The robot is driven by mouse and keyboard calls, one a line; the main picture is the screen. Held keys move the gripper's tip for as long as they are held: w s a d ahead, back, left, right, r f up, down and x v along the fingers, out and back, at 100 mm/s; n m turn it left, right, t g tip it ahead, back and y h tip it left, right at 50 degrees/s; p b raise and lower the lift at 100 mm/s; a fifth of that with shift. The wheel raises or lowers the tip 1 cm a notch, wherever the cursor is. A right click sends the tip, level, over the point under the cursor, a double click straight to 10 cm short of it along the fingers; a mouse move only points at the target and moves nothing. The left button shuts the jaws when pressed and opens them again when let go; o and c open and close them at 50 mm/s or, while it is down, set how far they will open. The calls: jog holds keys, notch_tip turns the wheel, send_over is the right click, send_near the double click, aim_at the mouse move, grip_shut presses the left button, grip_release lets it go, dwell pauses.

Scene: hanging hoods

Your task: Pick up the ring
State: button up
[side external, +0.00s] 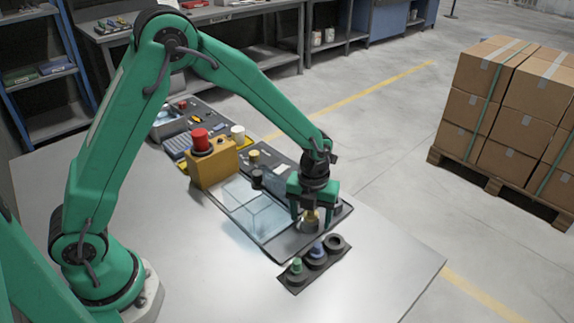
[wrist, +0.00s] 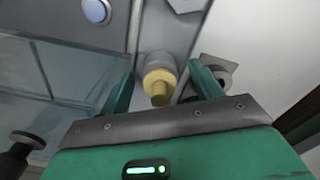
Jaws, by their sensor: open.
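My gripper (side external: 311,208) points down over the near right end of the dark panel, with its jaws open. A yellow knob on a pale grey round base (side external: 311,226) is under it. In the wrist view the yellow knob (wrist: 160,86) lies between my two fingers (wrist: 160,72), with a gap on both sides. A dark ring-shaped piece (side external: 334,242) sits at the right end of a small black strip, just in front of my gripper. I cannot tell which of these is the ring of the task. A dark round piece (wrist: 222,70) is partly hidden behind the right finger.
A clear box-like hood (side external: 250,208) stands left of my gripper; its wall (wrist: 60,75) shows close to the left finger. The strip also holds green (side external: 297,265) and blue (side external: 318,249) pegs. A yellow box with a red button (side external: 212,165) stands farther back.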

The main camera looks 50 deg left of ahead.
dwell(0.3)
jog(key=c, duration=1.1)
jog(key=shift+r, duration=0.2)
jog(key=shift+r, duration=1.2)
jog(key=shift+s+d+r, duration=0.1)
jog(key=shift+d+r, duration=0.05)
jog(key=shift+r, duration=0.7)
jog(key=s+d+r, duration=0.4)
jog(key=s+d, duration=0.1)
jog(key=s+d+r, duration=0.2)
jog(key=s+d, duration=0.1)
jog(key=shift+r, duration=0.3)
